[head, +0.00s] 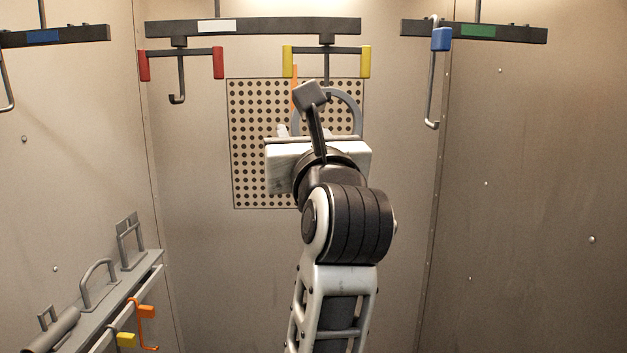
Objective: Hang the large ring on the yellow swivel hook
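The yellow swivel hook (327,49) hangs at the back under the right end of the overhead bar, a crossbar with yellow end blocks. Its stem drops behind my arm, so the hook's lower end is hidden. The large ring (355,105) is grey and upright, just below that stem; my arm covers its middle and lower part. My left gripper (290,153) is at the ring's lower side, seen from behind. Its fingertips are mostly hidden, so its grip does not show. I cannot tell whether the ring is around the hook. My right gripper is out of view.
A red-ended swivel hook (180,68) hangs to the left. A blue-tagged hook (436,75) hangs at right. An orange strip (295,85) stands by the ring. A perforated panel (250,185) is on the back wall. A rack (115,290) with grey parts stands lower left.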

